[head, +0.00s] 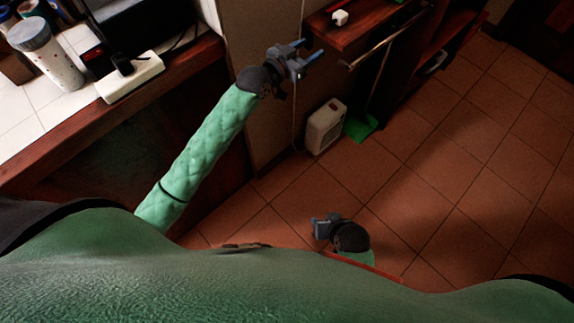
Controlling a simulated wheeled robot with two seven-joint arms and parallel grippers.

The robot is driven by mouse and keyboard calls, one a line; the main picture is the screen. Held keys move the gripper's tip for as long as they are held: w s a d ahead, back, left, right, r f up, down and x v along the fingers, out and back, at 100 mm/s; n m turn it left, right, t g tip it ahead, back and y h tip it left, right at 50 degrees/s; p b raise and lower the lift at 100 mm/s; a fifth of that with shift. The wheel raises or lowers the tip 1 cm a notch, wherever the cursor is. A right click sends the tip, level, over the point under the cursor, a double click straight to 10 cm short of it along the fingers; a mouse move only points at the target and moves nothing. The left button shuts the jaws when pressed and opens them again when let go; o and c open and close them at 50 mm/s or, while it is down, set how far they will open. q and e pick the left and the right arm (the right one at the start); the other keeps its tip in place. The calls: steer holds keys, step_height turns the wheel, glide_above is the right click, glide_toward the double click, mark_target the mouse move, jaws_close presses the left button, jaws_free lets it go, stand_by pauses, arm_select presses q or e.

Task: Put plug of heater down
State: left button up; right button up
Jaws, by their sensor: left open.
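A small white plug-like block (340,17), which I take to be the heater's plug, rests on a reddish wooden shelf (362,30) at the top. The white heater (325,128) stands on the floor below. A thin pale cord (294,125) hangs beside the wall to its left. My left gripper (308,50) is open and empty, left of the shelf and apart from the block. My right gripper (317,227) is low over the floor near my body; its jaw opening is too small to make out.
A counter (115,122) at the upper left holds a white power strip (130,77) with a dark plug in it and a speckled tumbler (47,55). A long-handled tool with a green foot (361,127) stands beside the heater. The tiled floor at right is clear.

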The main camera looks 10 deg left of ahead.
arm_select(q)
steer(key=s+d+f+n+g+y, duration=0.2)
steer(key=s+f+g+y, duration=0.15)
steer(key=s+f, duration=1.55)
steer(key=s+f+n+g+y, duration=0.1)
steer(key=s+f+g, duration=0.1)
steer(key=s+f, duration=0.4)
steer(key=s+a+f+n+g+y, duration=0.1)
steer(key=s+f+g, duration=0.2)
steer(key=s, duration=1)
step_height(320, 180, down, 3)
steer(key=shift+r+y, duration=0.1)
steer(key=shift+y, duration=0.25)
